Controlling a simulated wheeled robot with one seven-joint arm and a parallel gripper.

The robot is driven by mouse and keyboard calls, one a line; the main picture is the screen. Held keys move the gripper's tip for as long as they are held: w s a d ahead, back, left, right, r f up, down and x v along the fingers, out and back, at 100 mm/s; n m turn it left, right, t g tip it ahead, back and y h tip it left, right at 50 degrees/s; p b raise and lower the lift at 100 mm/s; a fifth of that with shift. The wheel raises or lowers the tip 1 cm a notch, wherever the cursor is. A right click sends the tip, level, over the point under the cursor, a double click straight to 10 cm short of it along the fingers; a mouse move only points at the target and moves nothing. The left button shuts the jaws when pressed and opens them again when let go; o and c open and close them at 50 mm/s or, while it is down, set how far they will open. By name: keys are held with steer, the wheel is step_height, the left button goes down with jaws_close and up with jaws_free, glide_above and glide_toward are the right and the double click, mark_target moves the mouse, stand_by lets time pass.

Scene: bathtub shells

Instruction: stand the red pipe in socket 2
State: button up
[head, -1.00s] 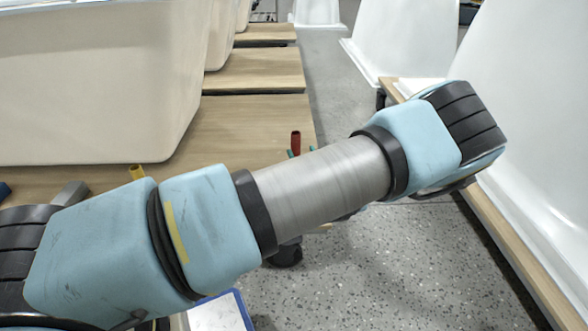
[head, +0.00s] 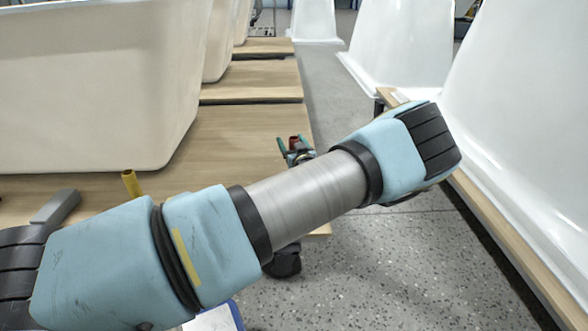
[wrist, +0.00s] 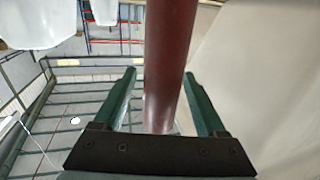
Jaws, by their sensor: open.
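The red pipe (head: 293,140) shows only by its top end in the head view, by the right edge of the wooden table. In the wrist view the red pipe (wrist: 168,50) runs lengthwise between the two green fingers of my gripper (wrist: 158,74). There is visible space on both sides of it, so the fingers are open around it. In the head view the fingertips of my gripper (head: 294,151) flank the pipe's top. My forearm hides the pipe's lower part in the head view. I cannot make out socket 2.
A yellow pipe (head: 131,183) and a grey piece (head: 56,206) are on the wooden table (head: 235,140), at the left. A large cream tub shell (head: 90,90) stands behind them. White shells (head: 530,130) line the right. Speckled floor (head: 400,260) is open between.

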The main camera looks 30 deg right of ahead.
jaws_close()
stand_by(0.6)
stand_by(0.8)
